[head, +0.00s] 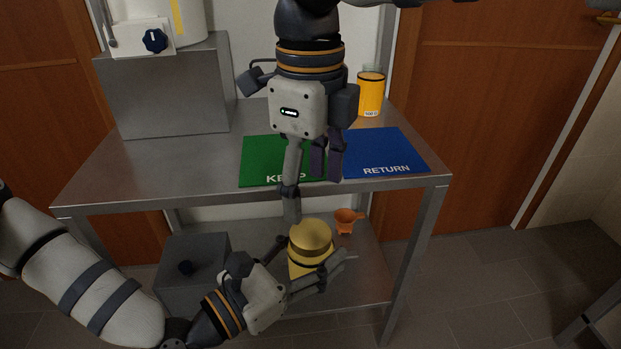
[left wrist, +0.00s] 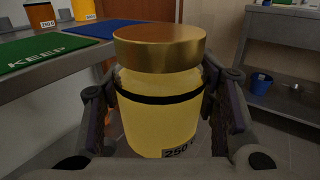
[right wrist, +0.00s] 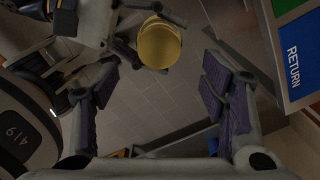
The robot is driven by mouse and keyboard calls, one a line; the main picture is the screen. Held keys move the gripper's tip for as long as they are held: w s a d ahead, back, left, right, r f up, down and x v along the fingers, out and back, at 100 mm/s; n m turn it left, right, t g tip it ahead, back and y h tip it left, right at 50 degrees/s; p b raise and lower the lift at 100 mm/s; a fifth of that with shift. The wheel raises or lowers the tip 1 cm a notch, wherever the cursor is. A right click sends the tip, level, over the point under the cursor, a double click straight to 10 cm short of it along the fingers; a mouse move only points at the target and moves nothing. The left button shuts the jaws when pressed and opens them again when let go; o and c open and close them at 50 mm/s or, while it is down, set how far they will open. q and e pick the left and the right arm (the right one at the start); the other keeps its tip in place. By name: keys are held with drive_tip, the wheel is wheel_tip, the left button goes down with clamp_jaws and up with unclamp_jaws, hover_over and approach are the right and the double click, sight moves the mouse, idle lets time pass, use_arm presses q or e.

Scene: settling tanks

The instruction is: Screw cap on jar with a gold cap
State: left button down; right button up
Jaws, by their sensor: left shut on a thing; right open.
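The yellow jar (head: 298,268) has a black band and a 250 G label, which shows in the left wrist view (left wrist: 155,125). The gold cap (head: 310,236) sits level on its mouth; I cannot tell how tightly. My left gripper (head: 312,263) is shut around the jar's body below the cap, one finger on each side, holding it upright in front of the table. My right gripper (head: 312,188) is open and empty, pointing down above the jar. In the right wrist view the gold cap (right wrist: 159,46) lies beyond the open fingers, off toward the top, apart from them.
A green KEEP mat (head: 262,160) and a blue RETURN mat (head: 385,153) lie on the metal table (head: 170,172). An orange jar (head: 371,94) stands behind the blue mat. A grey block (head: 170,95) stands back left.

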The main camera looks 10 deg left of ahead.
sight(310, 233)
drive_tip(key=shift+r+n, duration=0.2)
drive_tip(key=shift+n, duration=0.9)
drive_tip(key=shift+f, duration=0.1)
wheel_tip(310, 233, down, 8)
drive_tip(key=shift+r, duration=0.1)
drive_tip(key=shift+c, duration=0.6)
drive_tip(key=c, duration=1.1)
drive_tip(key=o, duration=1.3)
drive_tip(key=shift+o, duration=0.2)
drive_tip(key=shift+r, duration=0.1)
wheel_tip(310, 233, up, 12)
